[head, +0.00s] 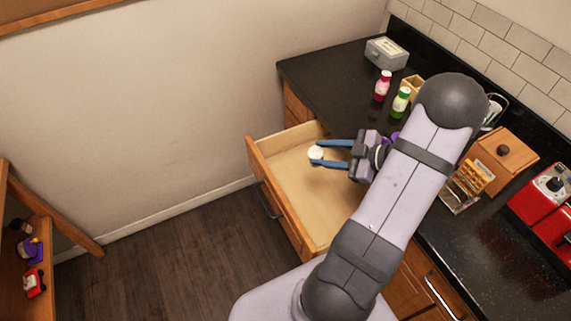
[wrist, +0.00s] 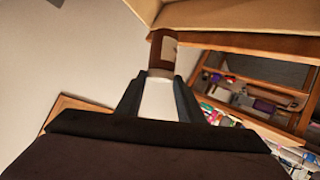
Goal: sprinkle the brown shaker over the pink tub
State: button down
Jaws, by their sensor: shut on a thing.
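My gripper (head: 318,153) is shut on the brown shaker, above the open drawer in the head view. There only the shaker's pale round end (head: 315,152) shows between the blue fingertips. In the wrist view the brown shaker (wrist: 157,55) with a pale label sticks out beyond the two dark fingers (wrist: 158,85). I cannot make out a pink tub in either view; my arm covers part of the counter.
The open wooden drawer (head: 290,185) looks empty where it shows. On the black counter (head: 335,78) stand a dark pink bottle (head: 382,86), a green bottle (head: 401,101), a grey box (head: 386,53), a wooden box (head: 503,152) and a red appliance (head: 545,195).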

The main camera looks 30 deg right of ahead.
jog(key=s+d+r+m+t+h+p, duration=0.1)
jog(key=s+d+r+h+p, duration=0.1)
jog(key=s+d, duration=0.5)
jog(key=s+d+r+m+t+h+p, duration=0.2)
jog(key=s+d+r+h, duration=0.3)
jog(key=d, duration=0.9)
jog(key=s+h+p, duration=0.1)
jog(key=s+h, duration=0.1)
jog(key=s, duration=0.1)
jog(key=shift+s+r+m, duration=0.2)
jog(key=shift+s+m, duration=0.1)
jog(key=shift+f+h+b, duration=0.2)
jog(key=shift+h+b, duration=0.2)
jog(key=shift+b, duration=0.05)
jog(key=f+n+t+b, duration=0.1)
jog(key=f+b, duration=0.1)
jog(key=b, duration=0.4)
jog(key=shift+n+h, duration=0.3)
jog(key=shift+h, duration=0.1)
notch_tip(320, 180, down, 2)
jog(key=n+h+b, duration=0.1)
jog(key=n+b, duration=0.1)
jog(key=b, duration=0.5)
jog(key=shift+a+t+b, duration=0.1)
jog(key=shift+t+b, duration=0.25)
jog(key=shift+t, duration=0.05)
